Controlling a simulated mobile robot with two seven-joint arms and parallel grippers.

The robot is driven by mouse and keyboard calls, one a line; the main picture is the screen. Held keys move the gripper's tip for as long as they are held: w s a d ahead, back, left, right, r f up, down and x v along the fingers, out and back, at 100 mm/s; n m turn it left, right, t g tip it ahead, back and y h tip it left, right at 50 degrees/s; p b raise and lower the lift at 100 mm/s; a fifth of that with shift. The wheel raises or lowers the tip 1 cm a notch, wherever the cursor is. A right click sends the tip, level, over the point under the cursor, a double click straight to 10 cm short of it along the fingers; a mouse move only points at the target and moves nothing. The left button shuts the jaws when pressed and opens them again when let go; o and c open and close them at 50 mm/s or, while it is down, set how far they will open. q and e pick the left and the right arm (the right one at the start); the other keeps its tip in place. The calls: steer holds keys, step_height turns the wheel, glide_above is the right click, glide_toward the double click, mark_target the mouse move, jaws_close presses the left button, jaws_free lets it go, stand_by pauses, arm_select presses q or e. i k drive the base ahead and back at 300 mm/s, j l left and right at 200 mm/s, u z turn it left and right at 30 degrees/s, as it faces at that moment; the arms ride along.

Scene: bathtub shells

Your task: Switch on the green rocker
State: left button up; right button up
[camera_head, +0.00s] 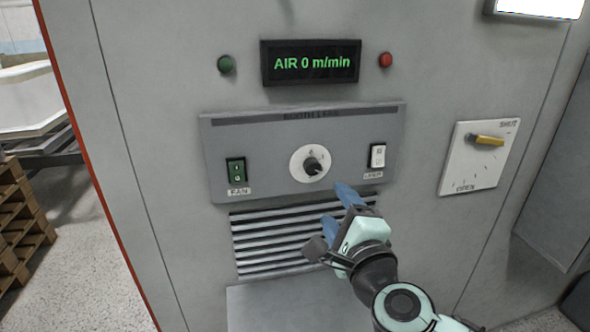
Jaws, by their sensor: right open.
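The green rocker (236,171), labelled FAN, sits at the left of the grey control panel (265,140). The display (309,63) above reads AIR 0 m/min. My right gripper (338,207) is in front of the louvred vent below the panel's right half, below and to the right of the green rocker and apart from it. Its blue fingers are spread and hold nothing. The green rocker is fully visible. My left gripper does not show.
A black knob (312,167) on a white dial and a white rocker (377,156) share the panel. A green lamp (225,64) and red lamp (386,60) flank the display. A yellow lever (487,140) is at right, pointing near SHUT. A ledge (285,308) juts below the vent.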

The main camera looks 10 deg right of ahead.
mark_target(237, 168)
steer(key=k, duration=1)
